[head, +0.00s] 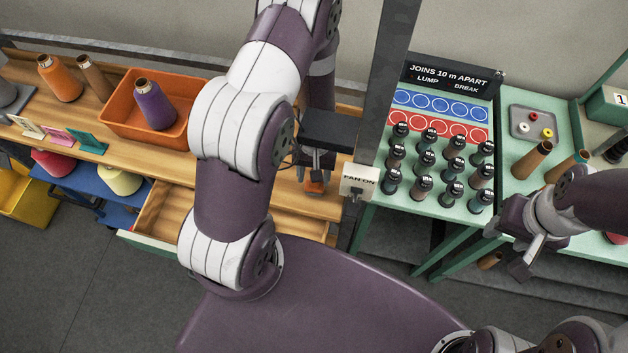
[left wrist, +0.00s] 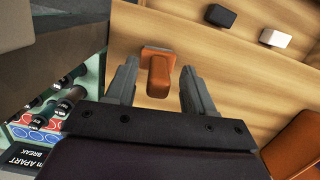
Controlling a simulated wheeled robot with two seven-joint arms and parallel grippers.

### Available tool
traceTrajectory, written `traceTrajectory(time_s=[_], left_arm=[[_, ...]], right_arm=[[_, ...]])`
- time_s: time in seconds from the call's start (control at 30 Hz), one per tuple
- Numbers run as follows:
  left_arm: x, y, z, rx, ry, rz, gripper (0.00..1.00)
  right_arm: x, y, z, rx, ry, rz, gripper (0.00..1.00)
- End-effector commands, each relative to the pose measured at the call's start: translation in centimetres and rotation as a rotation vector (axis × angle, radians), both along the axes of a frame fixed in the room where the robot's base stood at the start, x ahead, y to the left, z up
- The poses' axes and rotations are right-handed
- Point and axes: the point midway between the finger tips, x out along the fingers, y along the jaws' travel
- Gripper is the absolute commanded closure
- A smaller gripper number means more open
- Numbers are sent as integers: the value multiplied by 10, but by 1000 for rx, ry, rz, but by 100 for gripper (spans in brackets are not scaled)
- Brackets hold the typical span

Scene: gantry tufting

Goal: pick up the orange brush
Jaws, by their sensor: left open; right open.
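The orange brush (left wrist: 158,75) lies on the wooden bench top, between the two fingers of my left gripper (left wrist: 160,68) in the left wrist view. The fingers are open, with a gap visible on each side of the brush. In the head view the brush (head: 315,187) shows just below my left gripper (head: 316,166), partly hidden by it. I cannot tell how far the fingertips are above the bench.
An orange tray (head: 117,125) with a purple cone stands left on the wooden bench (head: 185,163). A dark post (head: 385,95) with a white sign (head: 358,180) is right of my left gripper. A green stand (head: 440,195) holds several dark bobbins. A wooden drawer (head: 160,215) is open.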

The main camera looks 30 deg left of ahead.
Motion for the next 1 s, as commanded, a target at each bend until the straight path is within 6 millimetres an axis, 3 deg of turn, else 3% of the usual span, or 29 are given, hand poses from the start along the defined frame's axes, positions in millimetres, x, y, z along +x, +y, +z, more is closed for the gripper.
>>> traceTrajectory(time_s=[0.07,0.2,0.23,0.57,0.87,1.0], left_arm=[[0,0,0,0,0,0,47],[0,0,0,0,0,0,92],[0,0,0,0,0,0,100],[0,0,2,0,-1,0,100],[1,0,36,0,-4,0,100],[-7,28,36,0,1,7,100]], right_arm=[[0,0,-1,0,0,0,51],[0,0,-1,0,0,0,51],[0,0,-1,0,0,0,51],[0,0,-1,0,0,0,51],[0,0,0,0,0,0,51],[0,0,-1,0,0,0,51]])
